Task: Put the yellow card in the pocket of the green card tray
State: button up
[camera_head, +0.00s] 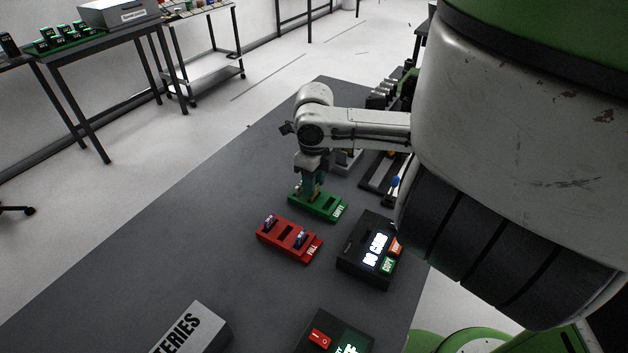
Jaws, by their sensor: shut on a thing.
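The green card tray (322,207) lies on the grey table, just behind the red tray, with white lettering on its right end. My gripper (310,192) points down at the left-middle part of the green tray. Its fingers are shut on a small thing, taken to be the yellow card. The card's colour and outline are hidden or too small to make out. I cannot tell whether the card is inside a pocket or just above it.
A red tray (288,240) marked FULL holds dark purple-looking cards. A black device (367,250) with a lit NO CARD screen stands to its right. A grey batteries box (191,330) and a black switch box (335,336) are nearer. The table's left side is clear.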

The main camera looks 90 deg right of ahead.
jog(key=shift+f+b, duration=0.7)
jog(key=shift+f, duration=0.2)
jog(key=o, duration=1.1)
notch_tip(320, 180, up, 11)
jog(key=shift+f, duration=0.1)
dwell(0.3)
